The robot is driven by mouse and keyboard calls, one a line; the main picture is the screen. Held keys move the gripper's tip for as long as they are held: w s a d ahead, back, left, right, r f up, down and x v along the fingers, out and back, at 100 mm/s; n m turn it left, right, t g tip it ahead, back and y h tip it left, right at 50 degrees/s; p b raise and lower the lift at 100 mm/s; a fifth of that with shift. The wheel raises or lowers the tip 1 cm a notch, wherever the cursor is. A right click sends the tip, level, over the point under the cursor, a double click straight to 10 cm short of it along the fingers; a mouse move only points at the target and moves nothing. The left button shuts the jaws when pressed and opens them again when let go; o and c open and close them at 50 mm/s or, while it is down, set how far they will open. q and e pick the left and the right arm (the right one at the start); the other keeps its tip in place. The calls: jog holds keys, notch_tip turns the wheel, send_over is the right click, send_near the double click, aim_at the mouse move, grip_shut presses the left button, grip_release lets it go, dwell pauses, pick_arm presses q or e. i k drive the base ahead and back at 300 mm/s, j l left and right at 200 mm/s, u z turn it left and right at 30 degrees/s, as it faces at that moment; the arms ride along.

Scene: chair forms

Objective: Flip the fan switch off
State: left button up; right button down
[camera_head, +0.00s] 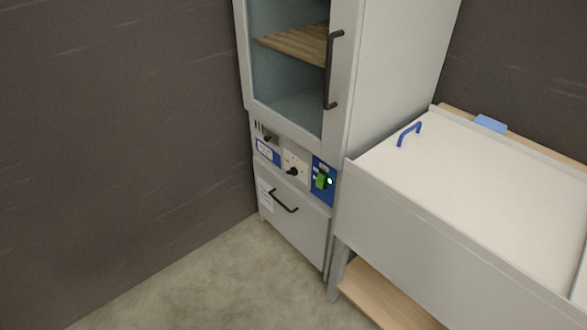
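A tall grey cabinet (385,75) stands in the corner with a control panel below its glass-fronted upper part. At the panel's right is a green switch (321,181) on a blue plate (329,194), with a small lit spot (330,181) beside it. A black knob (293,171) sits on a white plate left of it, and another small dark control (268,138) sits further left. No label is readable, so I cannot tell for sure which is the fan switch. Neither gripper is in view.
A black handle (333,70) is on the upper door, another (283,201) on the lower door. A white-topped bench (480,190) with a blue handle (410,133) stands close at right, above a wooden shelf (385,295). The floor (215,275) in front is clear.

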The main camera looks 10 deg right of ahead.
aim_at(320, 181)
jog(key=i+j, duration=0.25)
jog(key=i+j+z, duration=0.1)
jog(key=i+j, duration=0.15)
jog(key=j, duration=0.2)
jog(key=i+j, duration=0.25)
jog(key=i+j+z, duration=0.1)
jog(key=j, duration=0.35)
jog(key=i, duration=0.1)
